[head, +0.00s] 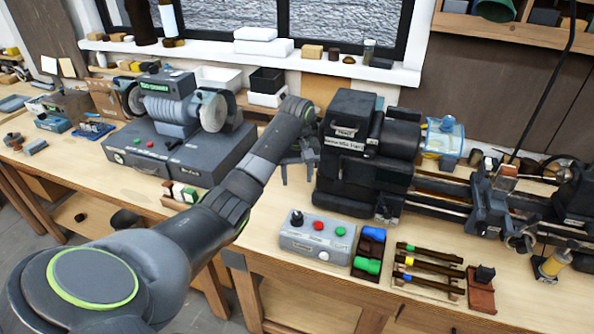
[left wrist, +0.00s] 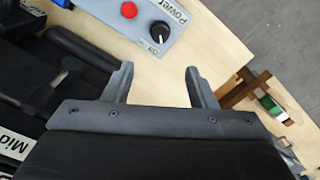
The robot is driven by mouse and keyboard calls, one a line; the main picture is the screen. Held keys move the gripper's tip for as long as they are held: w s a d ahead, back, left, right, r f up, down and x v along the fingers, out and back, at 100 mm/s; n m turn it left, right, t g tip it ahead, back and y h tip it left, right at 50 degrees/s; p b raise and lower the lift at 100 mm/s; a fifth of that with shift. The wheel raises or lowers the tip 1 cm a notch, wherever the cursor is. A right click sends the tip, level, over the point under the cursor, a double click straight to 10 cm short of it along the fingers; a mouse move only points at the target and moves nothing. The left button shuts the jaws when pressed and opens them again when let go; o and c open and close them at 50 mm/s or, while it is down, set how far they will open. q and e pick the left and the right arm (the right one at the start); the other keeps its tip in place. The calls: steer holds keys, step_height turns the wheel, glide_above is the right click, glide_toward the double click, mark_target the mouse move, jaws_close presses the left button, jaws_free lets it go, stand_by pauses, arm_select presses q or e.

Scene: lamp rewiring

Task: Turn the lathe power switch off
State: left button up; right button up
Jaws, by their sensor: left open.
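The lathe control box (head: 318,252) is grey and sits on the bench in front of the lathe headstock (head: 350,165). It carries a dark power knob (head: 297,217), a red button and a green button. In the left wrist view the box (left wrist: 178,42) is at the top, with the knob (left wrist: 160,32) beside an "ON" mark and a "Power" label. My left gripper (head: 297,181) is open and empty, left of the headstock and behind the box. In the left wrist view its fingertips (left wrist: 158,68) point toward the knob, apart from it.
A grey grinder base (head: 180,150) stands at left. Right of the box are a tray with blue and green items (head: 369,250) and a rack of tools (head: 428,272). Bare bench top shows left of the box.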

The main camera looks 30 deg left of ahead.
arm_select(q)
steer(key=shift+r+p, duration=0.55)
steer(key=shift+r, duration=1)
steer(key=shift+f, duration=0.1)
